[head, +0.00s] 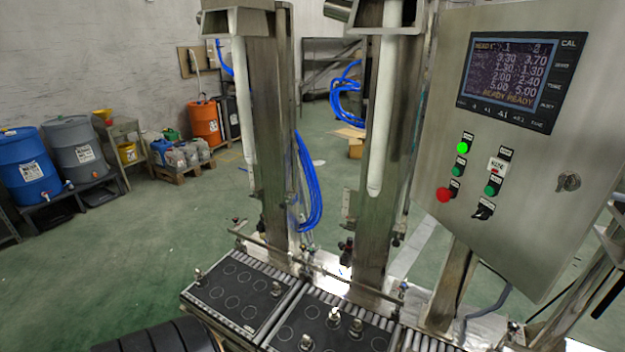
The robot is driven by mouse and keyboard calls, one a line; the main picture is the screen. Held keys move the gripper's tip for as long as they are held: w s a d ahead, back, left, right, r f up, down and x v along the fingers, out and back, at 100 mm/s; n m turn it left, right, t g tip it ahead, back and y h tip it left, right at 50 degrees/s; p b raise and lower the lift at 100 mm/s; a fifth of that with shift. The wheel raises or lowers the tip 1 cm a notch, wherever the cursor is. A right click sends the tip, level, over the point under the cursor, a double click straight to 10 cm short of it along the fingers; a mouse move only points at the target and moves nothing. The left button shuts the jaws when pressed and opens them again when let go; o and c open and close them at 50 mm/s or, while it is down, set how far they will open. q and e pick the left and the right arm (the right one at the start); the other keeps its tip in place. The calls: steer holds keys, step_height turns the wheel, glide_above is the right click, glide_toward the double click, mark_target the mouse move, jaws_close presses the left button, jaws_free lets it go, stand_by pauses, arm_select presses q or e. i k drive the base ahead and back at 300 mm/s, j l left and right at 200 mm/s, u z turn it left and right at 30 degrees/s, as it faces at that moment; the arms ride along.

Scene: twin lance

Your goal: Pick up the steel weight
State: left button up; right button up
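Several small shiny metal pieces with knobbed tops stand on two dark plates at the bottom centre. On the left plate (233,293) one stands at the left edge (198,279) and one at the right (276,289). On the right plate (325,325) a cluster stands: one at the back (334,317), one at the right (356,327) and one at the front (307,342). I cannot tell which of these is the steel weight.
Two upright white lances (376,110) on steel columns rise behind the plates. A steel control box (520,190) with a lit screen overhangs at right. A metal rail (320,270) runs behind the plates. Blue drum (33,167) and other containers stand far left; green floor between is clear.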

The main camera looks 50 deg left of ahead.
mark_target(201, 279)
steer(key=k+j, duration=0.1)
steer(key=j, duration=0.7)
steer(key=k+j, duration=0.1)
steer(key=j, duration=0.65)
steer(key=k+j, duration=0.1)
steer(key=j, duration=0.7)
steer(key=k+j, duration=0.15)
steer(key=j, duration=0.6)
steer(key=k+j, duration=0.1)
steer(key=j, duration=0.7)
steer(key=k+j, duration=0.1)
steer(key=j, duration=0.65)
steer(key=k+j, duration=0.1)
steer(key=j, duration=0.7)
steer(key=k+j, duration=0.1)
steer(key=j, duration=0.7)
